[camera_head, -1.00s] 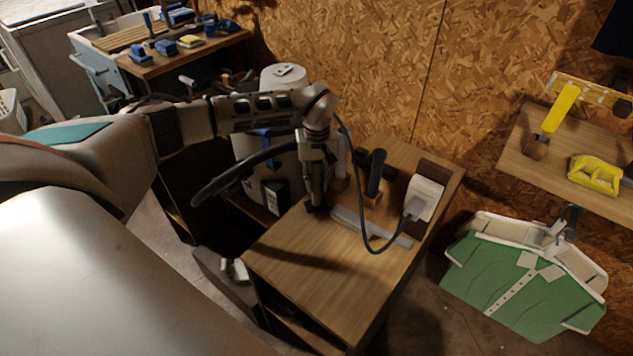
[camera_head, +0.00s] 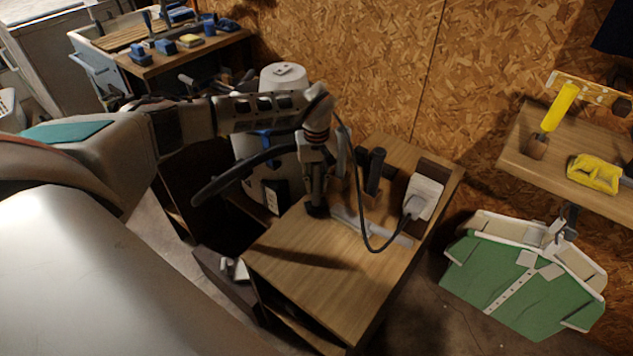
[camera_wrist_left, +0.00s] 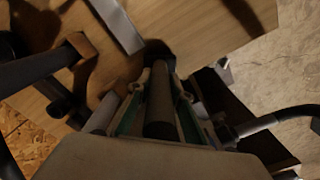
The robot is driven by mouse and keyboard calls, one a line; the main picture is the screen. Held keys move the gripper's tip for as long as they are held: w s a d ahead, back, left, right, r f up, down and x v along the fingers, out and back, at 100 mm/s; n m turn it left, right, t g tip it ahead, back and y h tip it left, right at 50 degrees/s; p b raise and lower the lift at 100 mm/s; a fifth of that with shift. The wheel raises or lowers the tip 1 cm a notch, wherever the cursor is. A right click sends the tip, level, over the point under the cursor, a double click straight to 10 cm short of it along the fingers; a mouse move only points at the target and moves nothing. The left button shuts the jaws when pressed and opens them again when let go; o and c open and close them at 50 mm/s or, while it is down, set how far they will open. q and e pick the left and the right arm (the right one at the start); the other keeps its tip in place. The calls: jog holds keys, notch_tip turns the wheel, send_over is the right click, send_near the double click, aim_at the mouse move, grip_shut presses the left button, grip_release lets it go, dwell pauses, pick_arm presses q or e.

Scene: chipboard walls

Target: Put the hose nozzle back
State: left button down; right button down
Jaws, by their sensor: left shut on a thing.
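My left gripper (camera_head: 316,200) points down over the left part of the wooden bench top (camera_head: 335,265). In the left wrist view its fingers (camera_wrist_left: 158,85) are closed around a dark, round, tube-like piece, which looks like the hose nozzle (camera_wrist_left: 159,112). The nozzle's dark tip shows low at the fingertips in the head view (camera_head: 317,210), close to the bench top; I cannot tell if it touches. A thick black hose (camera_head: 235,175) curves to the left of the gripper. My right gripper is not in view.
A dark upright handle (camera_head: 376,170) stands behind the gripper. A grey bar (camera_head: 385,231) lies on the bench beside a white box with a plugged cable (camera_head: 423,198). A white tank (camera_head: 285,80) stands behind. The bench's front half is clear.

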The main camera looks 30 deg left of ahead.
pick_arm(q)
jog(key=shift+f, duration=0.4)
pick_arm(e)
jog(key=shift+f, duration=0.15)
pick_arm(q)
jog(key=c, duration=1.7)
grip_release()
jog(key=shift+r, duration=0.25)
notch_tip(320, 180, up, 12)
jog(key=shift+f, duration=0.2)
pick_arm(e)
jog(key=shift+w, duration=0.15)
